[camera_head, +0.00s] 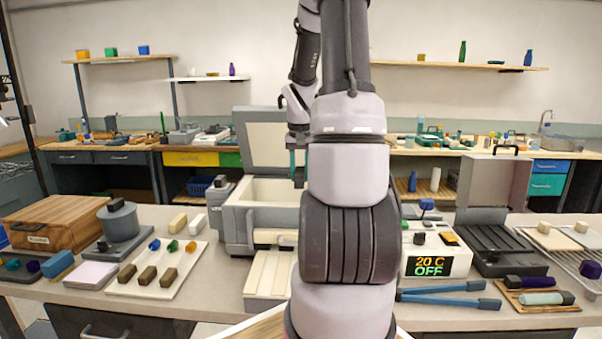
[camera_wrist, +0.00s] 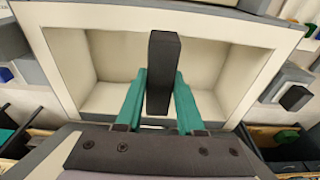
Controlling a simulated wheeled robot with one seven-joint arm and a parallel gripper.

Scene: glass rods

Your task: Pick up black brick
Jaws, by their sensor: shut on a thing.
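The black brick (camera_wrist: 160,58) is a dark upright block in the wrist view, held between the two teal fingers of my gripper (camera_wrist: 158,82). My gripper is shut on it. Beneath it lies the open cream-lined cavity of a grey box, whose rim shows in the wrist view (camera_wrist: 200,22). In the head view my gripper (camera_head: 297,160) is above and in front of the open grey box (camera_head: 234,224), partly hidden by my own arm. The brick is small and hard to make out there.
The box's raised lid (camera_head: 270,140) stands behind my gripper. A controller (camera_head: 436,262) reading "20 C OFF" and blue tongs (camera_head: 450,299) are at right.

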